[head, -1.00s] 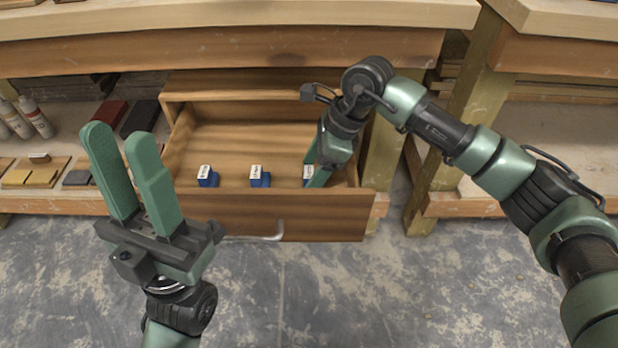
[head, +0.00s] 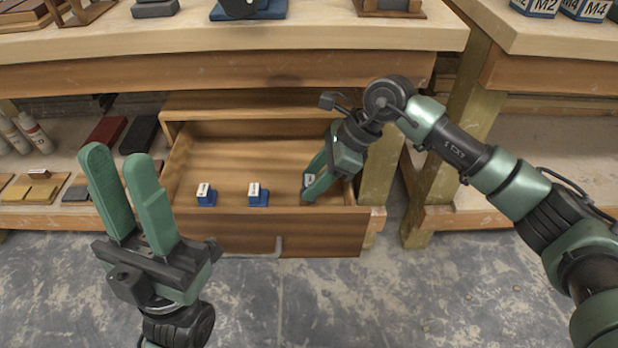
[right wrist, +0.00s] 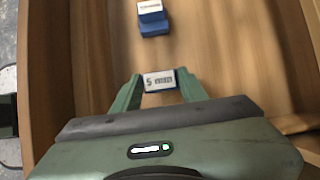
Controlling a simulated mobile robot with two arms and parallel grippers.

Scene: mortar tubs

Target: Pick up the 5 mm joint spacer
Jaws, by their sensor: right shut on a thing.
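The 5 mm joint spacer (right wrist: 159,81), a small blue block with a white top marked "5 mm", sits between the fingers of my right gripper (right wrist: 158,92) in the right wrist view. The right gripper is shut on it, inside the open drawer (head: 240,157). In the head view the spacer (head: 308,181) is partly hidden by the right gripper (head: 311,187) at the drawer's right side. My left gripper (head: 122,195) is open and empty, in front of the drawer's left side.
Two similar blue spacers, one on the left (head: 206,195) and one in the middle (head: 258,195), stand in the drawer. The drawer's front has a metal handle (head: 262,250). The workbench top (head: 230,37) overhangs it. Bottles (head: 33,132) stand on the left shelf.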

